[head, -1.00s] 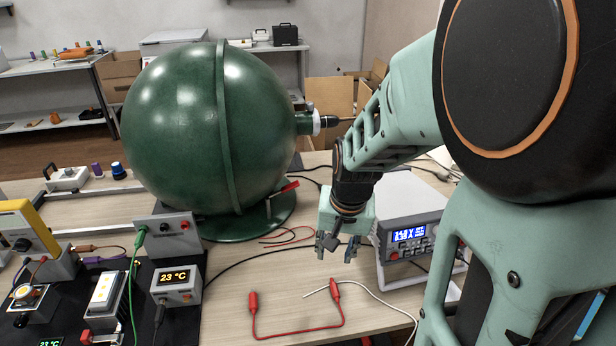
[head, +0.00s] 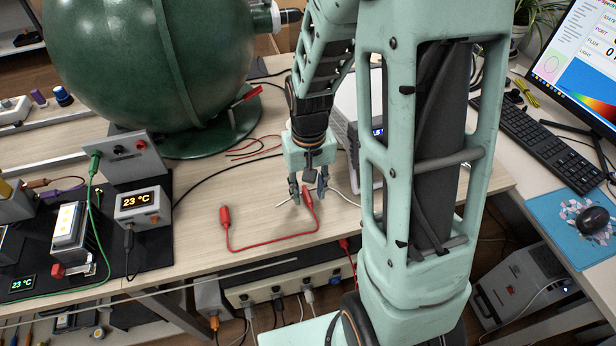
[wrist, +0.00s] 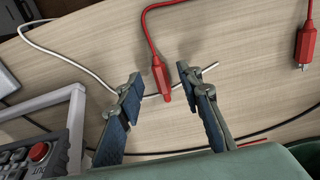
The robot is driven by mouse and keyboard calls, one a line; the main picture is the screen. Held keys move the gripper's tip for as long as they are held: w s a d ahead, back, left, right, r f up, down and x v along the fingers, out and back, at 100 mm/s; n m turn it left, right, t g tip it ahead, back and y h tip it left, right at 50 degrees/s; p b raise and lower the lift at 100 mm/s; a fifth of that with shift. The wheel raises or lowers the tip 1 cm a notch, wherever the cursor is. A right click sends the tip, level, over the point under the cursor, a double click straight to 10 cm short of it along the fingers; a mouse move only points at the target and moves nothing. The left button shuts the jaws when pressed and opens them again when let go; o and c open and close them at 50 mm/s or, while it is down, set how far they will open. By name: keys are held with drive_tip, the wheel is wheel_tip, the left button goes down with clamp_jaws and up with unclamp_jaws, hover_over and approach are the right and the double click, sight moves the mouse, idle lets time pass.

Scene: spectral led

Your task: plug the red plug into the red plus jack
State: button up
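A red cable lies on the table with a red plug at each end. The right-hand plug (head: 308,197) is at my gripper (head: 308,190). In the wrist view this plug (wrist: 160,78) lies between the open fingertips (wrist: 158,82), with gaps on both sides. The left-hand plug (head: 225,215) lies free, and it also shows in the wrist view (wrist: 305,45) with its metal tip. A grey panel box (head: 130,170) stands at the left with a red jack (head: 140,144) and a black jack (head: 118,150). I cannot read a plus mark. A green plug (head: 95,157) is at its left side.
A large green sphere (head: 150,60) stands behind. A power supply (head: 345,115) is partly hidden behind my arm. A thin white wire (wrist: 75,60) passes beneath the plug. A temperature display box (head: 140,203) stands before the panel. The tabletop between box and cable is clear.

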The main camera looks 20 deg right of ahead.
drive_tip(key=shift+f, duration=0.85)
drive_tip(key=shift+c, duration=0.2)
clamp_jaws()
drive_tip(key=c, duration=0.6)
unclamp_jaws()
clamp_jaws()
drive_tip(key=shift+r, duration=0.1)
drive_tip(key=shift+r+p, duration=1.35)
drive_tip(key=shift+r, duration=0.35)
